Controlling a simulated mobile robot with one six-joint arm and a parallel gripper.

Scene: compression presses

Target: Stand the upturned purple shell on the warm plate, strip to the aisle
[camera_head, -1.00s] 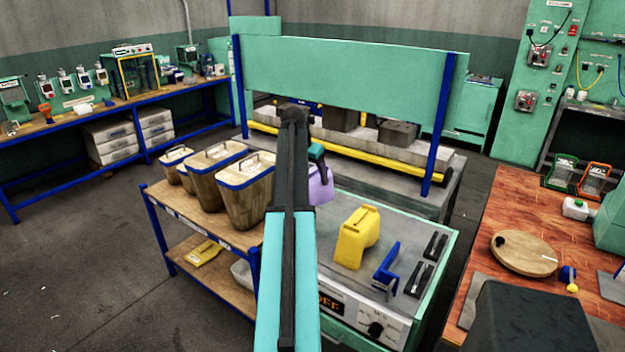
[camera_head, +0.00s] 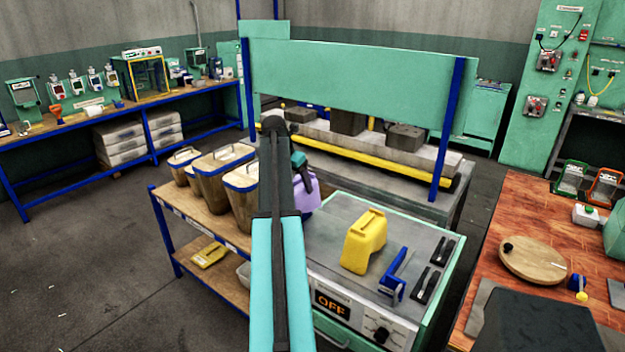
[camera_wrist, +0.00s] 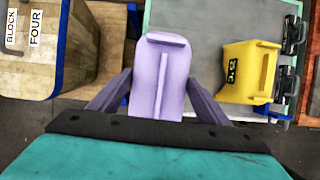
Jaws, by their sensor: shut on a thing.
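The purple shell (camera_head: 307,194) is held by my gripper (camera_head: 299,172) at the left edge of the warm plate (camera_head: 330,232), partly hidden behind my arm. In the wrist view the shell (camera_wrist: 160,72) sits between the two fingers of my gripper (camera_wrist: 160,88), which are shut on its sides. A T-shaped ridge on the shell faces the wrist camera. I see no strip on it. The grey plate also shows in the wrist view (camera_wrist: 210,30), to the right of the shell. I cannot tell whether the shell touches anything below.
A yellow shell (camera_head: 363,241) marked 25 °C stands mid-plate. A blue bracket (camera_head: 393,275) and black clamps (camera_head: 432,272) are at its right. Wooden bins (camera_head: 217,178) stand on a shelf to the left. The machine's display (camera_head: 332,304) reads OFF. The plate's left part looks bare.

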